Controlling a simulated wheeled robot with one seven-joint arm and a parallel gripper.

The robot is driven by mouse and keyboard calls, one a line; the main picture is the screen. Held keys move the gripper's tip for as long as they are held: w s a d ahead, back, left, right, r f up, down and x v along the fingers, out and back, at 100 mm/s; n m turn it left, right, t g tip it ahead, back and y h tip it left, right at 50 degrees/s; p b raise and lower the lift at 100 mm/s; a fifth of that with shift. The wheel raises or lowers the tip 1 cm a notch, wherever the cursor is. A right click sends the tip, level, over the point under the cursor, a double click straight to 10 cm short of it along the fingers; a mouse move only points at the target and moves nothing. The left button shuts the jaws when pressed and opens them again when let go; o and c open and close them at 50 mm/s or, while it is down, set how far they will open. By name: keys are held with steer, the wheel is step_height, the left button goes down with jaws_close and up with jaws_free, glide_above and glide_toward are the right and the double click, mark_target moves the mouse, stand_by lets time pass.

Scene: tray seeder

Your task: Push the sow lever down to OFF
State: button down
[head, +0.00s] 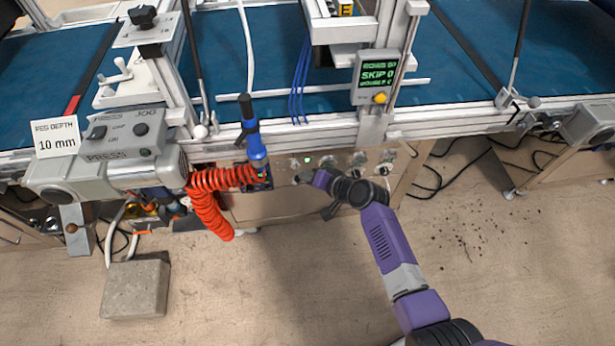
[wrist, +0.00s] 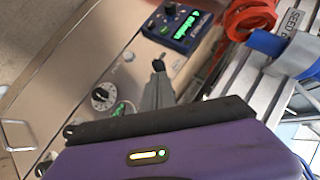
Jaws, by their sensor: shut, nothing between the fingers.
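The front control panel (head: 345,158) of the seeder carries knobs and a green light in the head view; its beige face also shows in the wrist view (wrist: 75,75). My gripper (head: 304,178) is at the panel's left part, its fingers shut and empty. In the wrist view the narrow grey fingers (wrist: 158,68) point at the panel, with the dark tips close to a small metal stub (wrist: 162,57), which may be the sow lever. The fingertips partly cover it, so I cannot tell its position or whether they touch.
A blue display box (wrist: 180,25) sits beyond the fingertips, and a black-and-white knob (wrist: 102,95) lies left of them. A red coiled hose (head: 208,195) and a blue handle (head: 254,140) hang left of my gripper. A concrete block (head: 135,288) stands on the floor.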

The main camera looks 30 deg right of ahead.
steer(key=shift+f+b, duration=0.15)
steer(key=shift+b, duration=0.25)
steer(key=shift+s+f, duration=0.1)
steer(key=f+t+b, duration=0.1)
steer(key=b, duration=0.3)
steer(key=n+t+b, duration=0.1)
steer(key=b, duration=0.4)
steer(key=s+f+t+b, duration=0.1)
steer(key=b, duration=0.4)
steer(key=shift+s+a+f+t, duration=0.1)
steer(key=shift+a+f+t, duration=0.15)
steer(key=shift+f+t, duration=0.15)
steer(key=shift+r, duration=0.1)
